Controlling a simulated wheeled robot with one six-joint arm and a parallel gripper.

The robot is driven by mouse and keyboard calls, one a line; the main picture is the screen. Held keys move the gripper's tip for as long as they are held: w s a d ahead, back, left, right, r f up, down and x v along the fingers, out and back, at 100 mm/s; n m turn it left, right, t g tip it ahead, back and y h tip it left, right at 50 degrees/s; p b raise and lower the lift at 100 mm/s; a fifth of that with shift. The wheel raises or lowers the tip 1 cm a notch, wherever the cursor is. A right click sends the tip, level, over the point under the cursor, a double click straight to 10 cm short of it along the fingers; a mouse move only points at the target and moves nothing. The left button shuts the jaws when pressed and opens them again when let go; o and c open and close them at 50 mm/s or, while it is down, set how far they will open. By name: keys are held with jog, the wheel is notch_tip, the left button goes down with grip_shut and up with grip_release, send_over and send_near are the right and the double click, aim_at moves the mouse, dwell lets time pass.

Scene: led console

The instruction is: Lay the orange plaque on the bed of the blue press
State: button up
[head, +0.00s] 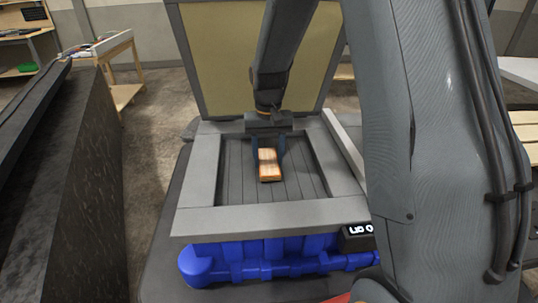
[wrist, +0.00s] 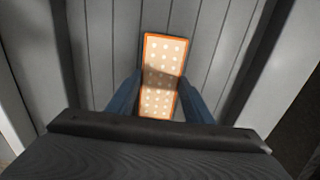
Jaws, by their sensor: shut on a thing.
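The orange plaque (head: 269,165) is a small block with an orange rim and a pale dotted face. It also shows in the wrist view (wrist: 165,53), between the blue fingers. My gripper (head: 268,150) is shut on it, one finger at each long side. The plaque is over the grey slatted bed (head: 232,185) of the blue press (head: 262,258), inside its raised grey frame. I cannot tell whether the plaque touches the bed or is slightly above it. The fingers hide part of its sides.
A small display (head: 357,238) is on the press's front right. A tan upright panel (head: 225,60) stands behind the bed. A dark slab (head: 75,190) is at the left, and a wooden table (head: 115,65) stands farther back. Bare bed surrounds the plaque within the frame.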

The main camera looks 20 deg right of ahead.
aim_at(269, 161)
jog(key=shift+f, duration=0.25)
jog(key=o, duration=1.1)
jog(key=shift+r, duration=0.1)
notch_tip(269, 161, up, 12)
jog(key=b, duration=0.3)
jog(key=shift+d+r, duration=0.1)
